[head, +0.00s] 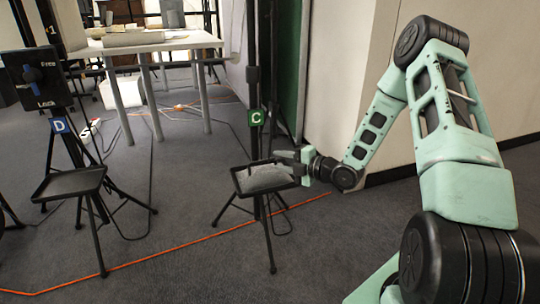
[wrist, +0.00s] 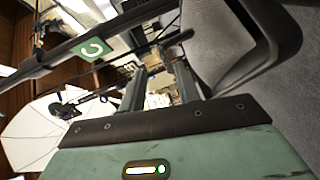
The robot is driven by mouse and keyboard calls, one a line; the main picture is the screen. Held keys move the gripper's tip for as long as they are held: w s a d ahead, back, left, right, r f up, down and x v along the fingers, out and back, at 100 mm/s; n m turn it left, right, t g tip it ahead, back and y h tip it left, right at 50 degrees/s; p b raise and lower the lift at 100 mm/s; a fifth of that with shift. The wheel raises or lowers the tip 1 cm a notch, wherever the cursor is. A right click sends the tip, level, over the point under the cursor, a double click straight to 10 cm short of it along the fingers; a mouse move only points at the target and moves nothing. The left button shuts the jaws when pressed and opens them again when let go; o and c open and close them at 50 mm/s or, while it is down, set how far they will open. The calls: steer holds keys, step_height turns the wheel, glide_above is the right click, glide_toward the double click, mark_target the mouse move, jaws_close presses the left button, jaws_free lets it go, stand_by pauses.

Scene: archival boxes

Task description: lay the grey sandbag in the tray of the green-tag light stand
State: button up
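The grey sandbag (head: 264,179) lies in the black tray (head: 243,192) of the light stand with the green C tag (head: 256,117). In the wrist view the sandbag (wrist: 222,48) rests inside the tray's dark rim (wrist: 288,38), and the green tag (wrist: 92,50) is at the upper left. My gripper (head: 285,160) is at the right rear edge of the tray, close by the bag. In the wrist view the fingers of my gripper (wrist: 160,72) are apart with nothing between them. The bag is to their right; whether a finger touches it, I cannot tell.
A second stand with a blue D tag (head: 59,125) and an empty tray (head: 70,184) is at the left. A white table (head: 150,43) stands behind. An orange cable (head: 165,246) crosses the floor. A cream wall (head: 335,70) is behind my arm.

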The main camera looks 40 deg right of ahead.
steer(key=f+p+v, duration=0.1)
steer(key=v, duration=0.5)
steer(key=w+a+r+m+g, duration=0.2)
steer(key=w+a+g, duration=0.15)
steer(key=a, duration=0.65)
steer(key=s+a+r+m+g+h, duration=0.3)
steer(key=s+a+m+g, duration=0.15)
steer(key=a, duration=0.75)
steer(key=s+a+r+m+g, duration=0.2)
steer(key=s+a, duration=0.1)
steer(key=s, duration=0.6)
steer(key=s+a+r+m+g+h, duration=0.1)
steer(key=s+a, duration=0.3)
steer(key=s, duration=0.5)
steer(key=s+a+r+m+g+h, duration=0.1)
steer(key=s+a+r+m+g, duration=0.2)
steer(key=s, duration=0.6)
steer(key=shift+s+a+r+m+g, duration=0.15)
steer(key=shift+a+r+m+g, duration=0.3)
steer(key=shift+a, duration=0.25)
step_height(320, 180, up, 44)
steer(key=p, duration=4.4)
